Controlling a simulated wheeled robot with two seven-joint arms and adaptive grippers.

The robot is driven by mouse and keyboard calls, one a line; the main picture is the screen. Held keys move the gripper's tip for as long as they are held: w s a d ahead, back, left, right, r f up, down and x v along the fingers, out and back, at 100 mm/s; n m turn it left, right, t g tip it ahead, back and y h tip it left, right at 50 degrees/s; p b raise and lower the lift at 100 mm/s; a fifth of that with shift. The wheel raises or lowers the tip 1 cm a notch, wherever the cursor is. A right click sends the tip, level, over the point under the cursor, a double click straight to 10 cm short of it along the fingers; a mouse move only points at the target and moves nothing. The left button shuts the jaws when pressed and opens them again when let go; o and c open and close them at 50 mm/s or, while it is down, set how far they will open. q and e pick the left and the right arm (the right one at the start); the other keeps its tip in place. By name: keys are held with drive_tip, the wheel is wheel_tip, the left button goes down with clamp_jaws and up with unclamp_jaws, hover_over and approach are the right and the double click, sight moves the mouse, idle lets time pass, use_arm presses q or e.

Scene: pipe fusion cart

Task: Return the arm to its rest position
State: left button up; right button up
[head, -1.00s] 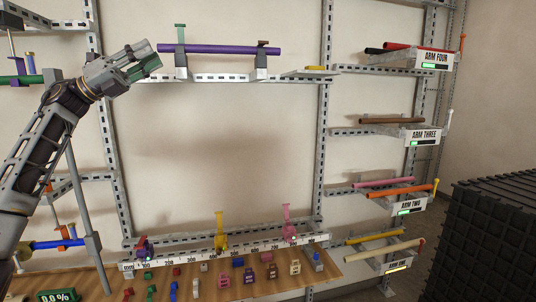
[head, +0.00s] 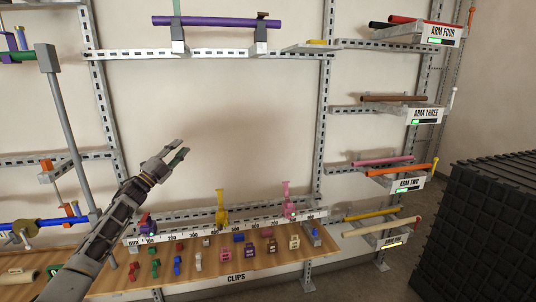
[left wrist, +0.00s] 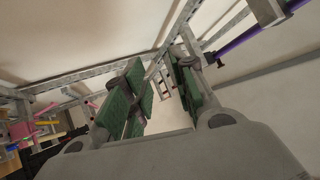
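My left arm comes in from the lower left in the head view. Its gripper (head: 178,152) is in front of the bare wall, below the purple pipe (head: 220,21) and above the clip shelf, touching nothing. In the left wrist view the green-padded fingers (left wrist: 155,95) stand apart with nothing between them. The purple pipe rests on two grey supports on the upper rail and also shows at the upper right of the left wrist view (left wrist: 245,38). My right gripper is not in view.
A wooden shelf (head: 215,284) marked CLIPS holds several small coloured clips. Yellow (head: 221,208) and pink (head: 287,200) clamps stand on a numbered rail. Tiered racks with pipes are at the right, beside a black ribbed block (head: 480,235). A grey post (head: 68,130) stands at the left.

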use_arm(q)
wheel_tip(320, 180, down, 34)
drive_tip(key=s+a+n+y, duration=0.1)
drive_tip(key=s+n+y, duration=0.1)
drive_tip(key=n+y, duration=0.75)
drive_tip(key=s+f+n+g+y, duration=0.1)
drive_tip(key=s+f+n+g, duration=0.1)
drive_tip(key=s+f, duration=0.65)
drive_tip(key=s+f+n+g+y, duration=0.1)
drive_tip(key=s+f+n+g, duration=0.15)
drive_tip(key=f, duration=1.05)
drive_tip(key=s+f+n+g+y, duration=0.1)
drive_tip(key=s+f+g, duration=0.1)
drive_tip(key=s+f, duration=0.6)
drive_tip(key=s+d+f+n+g, duration=0.3)
drive_tip(key=s+f+g, duration=0.3)
drive_tip(key=s+f, duration=1.7)
drive_tip(key=s+d+f+g, duration=0.1)
drive_tip(key=s+f+g, duration=0.1)
drive_tip(key=s, duration=0.9)
drive_tip(key=s+d+f+n+g, duration=0.1)
drive_tip(key=s+f, duration=0.3)
drive_tip(key=s, duration=0.7)
drive_tip(key=s+d+f+n+g+y+b, duration=0.1)
drive_tip(key=s+d+f+g, duration=0.2)
drive_tip(key=s, duration=0.8)
drive_tip(key=shift+s+d, duration=0.15)
drive_tip(key=shift+s, duration=0.25)
